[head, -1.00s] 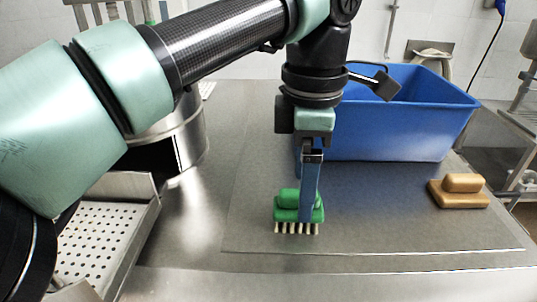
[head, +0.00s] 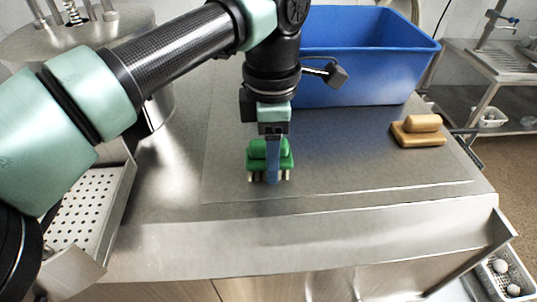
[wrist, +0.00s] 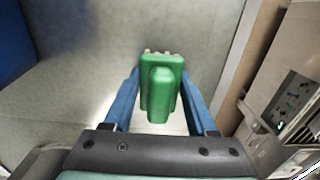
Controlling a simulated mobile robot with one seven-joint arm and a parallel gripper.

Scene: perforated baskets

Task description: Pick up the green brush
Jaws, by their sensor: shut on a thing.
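The green brush (head: 258,158) has a raised green grip on top and pale bristles pointing down. It is upright, near the front middle of the steel table in the head view. My gripper (head: 272,176) points down over it with blue fingers. In the wrist view, the green brush (wrist: 162,92) sits between the two blue fingers of my gripper (wrist: 160,90), which is shut on it. One finger hides part of the brush in the head view. Whether the bristles touch the table is hard to tell.
A blue basket (head: 365,60) stands behind my gripper on the table. A tan brush (head: 418,131) lies to the right. A perforated metal tray (head: 80,215) is at the left. The table's front edge is close, with clear surface between the two brushes.

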